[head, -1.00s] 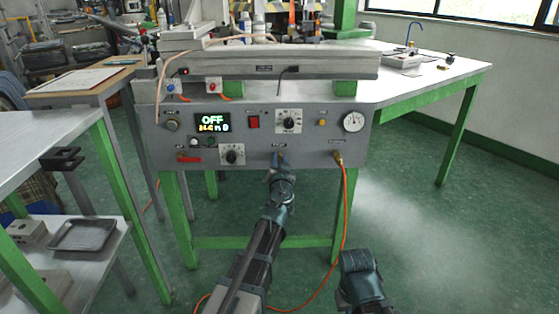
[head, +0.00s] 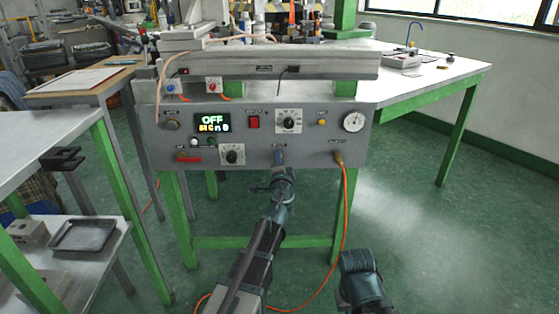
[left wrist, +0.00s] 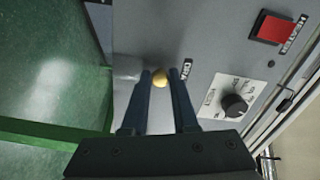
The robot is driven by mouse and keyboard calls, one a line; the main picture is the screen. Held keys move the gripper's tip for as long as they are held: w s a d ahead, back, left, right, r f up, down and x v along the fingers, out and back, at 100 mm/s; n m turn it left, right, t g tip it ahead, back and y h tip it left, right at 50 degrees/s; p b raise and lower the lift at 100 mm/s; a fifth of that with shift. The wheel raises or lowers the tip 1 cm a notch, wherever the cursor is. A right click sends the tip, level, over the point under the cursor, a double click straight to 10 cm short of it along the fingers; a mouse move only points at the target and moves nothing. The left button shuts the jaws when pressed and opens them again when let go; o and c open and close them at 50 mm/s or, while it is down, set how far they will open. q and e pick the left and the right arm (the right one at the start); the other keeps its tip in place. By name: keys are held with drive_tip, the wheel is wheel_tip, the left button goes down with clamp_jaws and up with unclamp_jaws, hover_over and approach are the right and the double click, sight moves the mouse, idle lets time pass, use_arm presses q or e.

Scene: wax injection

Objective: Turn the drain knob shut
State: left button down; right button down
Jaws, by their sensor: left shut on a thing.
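The drain knob (left wrist: 160,78) is a small round brass-coloured knob on the grey front panel of the wax machine (head: 310,155). My left gripper (head: 278,156) reaches the lower middle of that panel and covers the knob in the head view. In the left wrist view the left gripper (left wrist: 161,76) has one blue-grey finger on each side of the knob and is shut on it. A small label (left wrist: 187,69) is beside the knob. My right arm shows at the bottom right of the head view, but its fingers do not show.
The panel also has a lit display (head: 212,122) reading OFF, a red switch (head: 253,122), dials and a gauge (head: 353,122). An orange hose (head: 346,205) hangs from a brass fitting right of my left gripper. A metal table (head: 50,150) stands at left.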

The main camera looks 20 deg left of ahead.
use_arm(q)
drive_tip(key=shift+m, duration=1.6)
drive_tip(key=shift+d, duration=0.1)
drive_tip(key=c, duration=0.7)
unclamp_jaws()
drive_tip(key=shift+s, duration=0.15)
